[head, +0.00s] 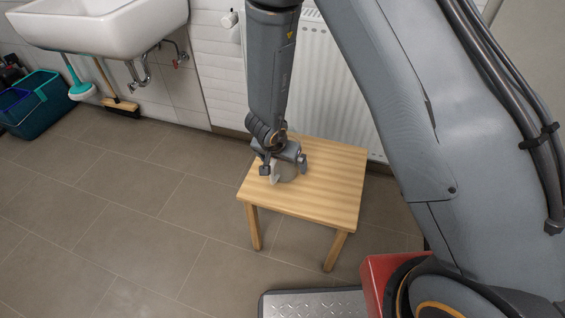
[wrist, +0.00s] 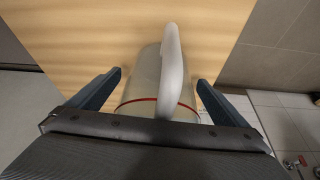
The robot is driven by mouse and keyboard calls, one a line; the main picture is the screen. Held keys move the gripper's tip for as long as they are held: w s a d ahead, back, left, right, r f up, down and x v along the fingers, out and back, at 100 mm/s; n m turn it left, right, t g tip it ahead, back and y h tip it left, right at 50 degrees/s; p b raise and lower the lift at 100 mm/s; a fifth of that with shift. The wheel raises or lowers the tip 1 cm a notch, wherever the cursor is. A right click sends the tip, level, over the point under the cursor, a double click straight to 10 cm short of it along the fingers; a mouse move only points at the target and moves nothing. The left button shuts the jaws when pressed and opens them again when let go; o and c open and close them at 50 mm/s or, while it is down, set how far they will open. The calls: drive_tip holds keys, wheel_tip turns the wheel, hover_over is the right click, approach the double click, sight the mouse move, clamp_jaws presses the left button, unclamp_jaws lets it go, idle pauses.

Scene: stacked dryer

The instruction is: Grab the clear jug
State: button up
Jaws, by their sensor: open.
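The clear jug (wrist: 146,85) stands between the open fingers of my gripper (wrist: 158,88) in the wrist view. It has a pale white handle (wrist: 172,70) along its near side and a red line around its body. A gap shows between each finger and the jug. The lower part of the jug is hidden behind the gripper body in that view. In the head view my gripper (head: 283,165) points down over the small wooden table (head: 325,190), and the jug (head: 288,173) shows only partly beneath it.
A white radiator (head: 335,100) stands close behind the table. A white sink (head: 95,25) hangs on the wall at the upper left, with a teal bucket (head: 45,108) and a broom (head: 120,106) below. The tiled floor left of the table is clear.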

drive_tip(key=c, duration=1.2)
drive_tip(key=shift+o, duration=0.2)
drive_tip(key=shift+r, duration=0.1)
